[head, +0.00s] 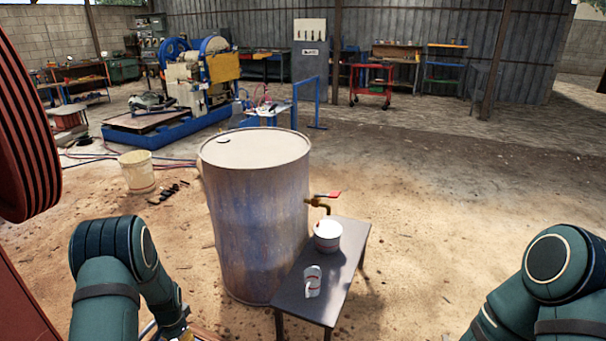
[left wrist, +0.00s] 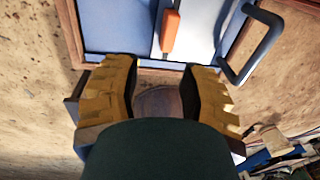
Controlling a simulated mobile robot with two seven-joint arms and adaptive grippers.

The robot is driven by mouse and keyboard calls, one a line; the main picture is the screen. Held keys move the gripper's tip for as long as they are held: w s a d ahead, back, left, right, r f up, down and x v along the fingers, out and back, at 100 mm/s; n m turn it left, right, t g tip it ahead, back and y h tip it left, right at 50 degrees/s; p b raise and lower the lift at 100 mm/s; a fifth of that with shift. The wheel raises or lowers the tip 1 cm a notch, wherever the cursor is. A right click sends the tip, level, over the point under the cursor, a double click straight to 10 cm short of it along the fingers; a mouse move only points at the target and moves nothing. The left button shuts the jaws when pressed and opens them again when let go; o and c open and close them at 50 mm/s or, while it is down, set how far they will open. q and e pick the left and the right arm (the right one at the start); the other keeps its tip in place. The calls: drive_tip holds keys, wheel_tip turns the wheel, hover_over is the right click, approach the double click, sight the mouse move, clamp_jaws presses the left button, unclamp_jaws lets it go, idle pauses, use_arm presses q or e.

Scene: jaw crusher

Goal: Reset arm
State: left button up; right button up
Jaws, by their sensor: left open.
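My left arm bends down at the lower left of the head view, and its hand is mostly cut off by the bottom edge. In the left wrist view my left gripper (left wrist: 160,72) has its two yellow fingers spread apart, with nothing held between them. The fingertips point toward a blue panel (left wrist: 105,28) with an orange-handled part (left wrist: 170,32) on it and a dark bar handle (left wrist: 262,45) to the right. I cannot tell whether they touch it. My right arm shows at the lower right of the head view; its gripper is out of frame.
A large metal drum (head: 255,220) with a red-handled tap (head: 325,197) stands ahead. Beside it a dark low table (head: 318,298) holds a white tub (head: 328,236) and a can (head: 312,281). A bucket (head: 137,171) stands left. Ground to the right is open.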

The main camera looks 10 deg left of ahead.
use_arm(q)
drive_tip(key=s+d+n+h, duration=0.1)
drive_tip(key=s+d, duration=0.4)
drive_tip(key=d, duration=0.5)
drive_tip(key=s+d+r+n+t+h, duration=0.1)
drive_tip(key=s+d+n+h, duration=0.1)
drive_tip(key=s+d, duration=0.4)
drive_tip(key=s+d+r+n+h, duration=0.1)
drive_tip(key=s+d, duration=0.4)
drive_tip(key=d, duration=1)
drive_tip(key=shift+s+d+r+n+h, duration=0.2)
drive_tip(key=shift+s+d+n+h, duration=0.1)
drive_tip(key=shift+h, duration=0.1)
